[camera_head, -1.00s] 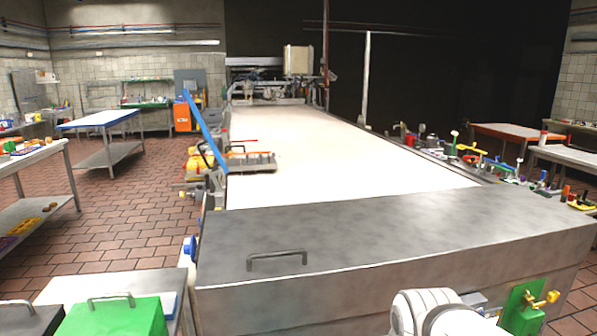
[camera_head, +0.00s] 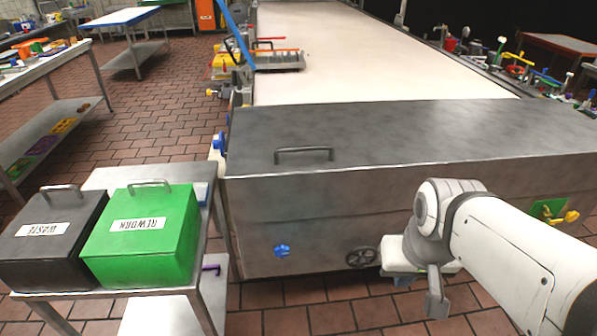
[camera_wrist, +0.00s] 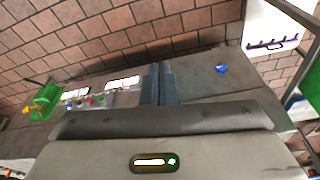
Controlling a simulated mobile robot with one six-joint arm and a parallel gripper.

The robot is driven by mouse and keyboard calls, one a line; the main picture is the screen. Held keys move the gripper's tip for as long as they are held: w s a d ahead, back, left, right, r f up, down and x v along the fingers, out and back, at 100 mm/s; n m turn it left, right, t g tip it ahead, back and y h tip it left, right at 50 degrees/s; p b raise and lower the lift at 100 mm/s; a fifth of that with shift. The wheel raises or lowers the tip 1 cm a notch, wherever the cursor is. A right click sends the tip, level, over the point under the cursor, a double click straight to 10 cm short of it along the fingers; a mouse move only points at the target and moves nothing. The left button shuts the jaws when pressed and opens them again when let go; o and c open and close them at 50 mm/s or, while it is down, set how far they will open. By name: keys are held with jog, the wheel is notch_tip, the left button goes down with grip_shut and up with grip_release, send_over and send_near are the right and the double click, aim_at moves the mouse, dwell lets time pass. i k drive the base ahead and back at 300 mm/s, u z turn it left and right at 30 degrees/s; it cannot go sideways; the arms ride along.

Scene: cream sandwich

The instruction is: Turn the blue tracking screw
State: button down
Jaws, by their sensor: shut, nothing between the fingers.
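A blue star-shaped knob (camera_head: 282,251) sits low on the front face of the steel conveyor end housing (camera_head: 400,135). It also shows right of the fingers in the wrist view (camera_wrist: 222,69). A second blue knob (camera_head: 219,143) is on the housing's left side; no label shows which is the tracking screw. My gripper (camera_head: 437,306) hangs in front of the housing, right of the front blue knob and apart from it. Its fingers are shut and empty, and they show together in the wrist view (camera_wrist: 158,80).
A dark handwheel (camera_head: 361,257) lies between the front knob and my gripper. A green plate with a yellow handle (camera_head: 548,210) is at the right. A black waste bin (camera_head: 45,240) and a green rework bin (camera_head: 142,240) stand on a cart at left. Tiled floor lies in front.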

aim_at(282, 251)
jog(key=z, duration=2)
jog(key=k, duration=1.55)
jog(key=u, duration=1.9)
jog(key=i, duration=1)
jog(key=u, duration=0.05)
